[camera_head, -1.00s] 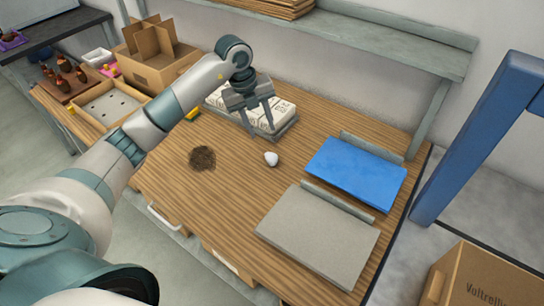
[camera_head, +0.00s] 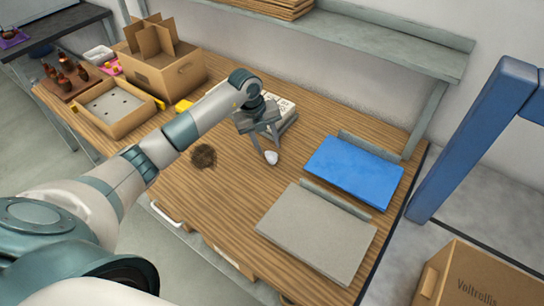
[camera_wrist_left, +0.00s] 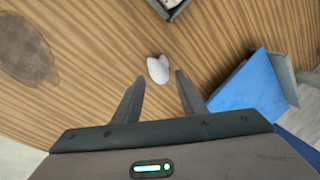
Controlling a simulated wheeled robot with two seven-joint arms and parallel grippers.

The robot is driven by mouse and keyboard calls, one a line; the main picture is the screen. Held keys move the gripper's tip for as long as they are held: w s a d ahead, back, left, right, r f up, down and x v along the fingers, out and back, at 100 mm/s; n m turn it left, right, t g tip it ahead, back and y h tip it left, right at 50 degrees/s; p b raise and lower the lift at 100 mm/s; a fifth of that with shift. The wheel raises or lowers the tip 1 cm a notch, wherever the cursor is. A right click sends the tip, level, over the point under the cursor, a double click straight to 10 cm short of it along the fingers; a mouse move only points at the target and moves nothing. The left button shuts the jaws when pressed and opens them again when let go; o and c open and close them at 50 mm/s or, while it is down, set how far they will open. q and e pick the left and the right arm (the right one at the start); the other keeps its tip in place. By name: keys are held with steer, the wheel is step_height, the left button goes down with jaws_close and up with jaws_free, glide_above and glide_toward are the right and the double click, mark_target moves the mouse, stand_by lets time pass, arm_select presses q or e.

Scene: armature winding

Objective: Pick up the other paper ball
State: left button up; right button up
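A small white paper ball (camera_head: 271,157) lies on the wooden table, left of the blue board. It also shows in the left wrist view (camera_wrist_left: 158,69), just beyond the fingertips. My left gripper (camera_head: 264,149) is low over the table beside the ball. Its two fingers (camera_wrist_left: 157,78) are apart with nothing between them, and the ball lies ahead of the gap. I cannot tell from the head view whether a finger touches the ball. My right gripper is in neither view.
A dark round stain (camera_head: 203,156) marks the table. A blue board (camera_head: 353,171) and a grey board (camera_head: 316,232) lie to the right. A tray with white packages (camera_head: 283,107) sits behind my gripper. A cardboard box (camera_head: 172,75) stands at the back left.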

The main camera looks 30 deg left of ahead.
mark_target(271, 153)
arm_select(q)
steer(key=p+x, duration=0.2)
steer(key=x, duration=0.1)
steer(key=shift+w+f, duration=0.15)
steer(key=shift+f, duration=0.1)
steer(key=shift+w+f, duration=0.1)
steer(key=shift+f, duration=0.6)
steer(key=shift+c, duration=0.7)
steer(key=c, duration=0.7)
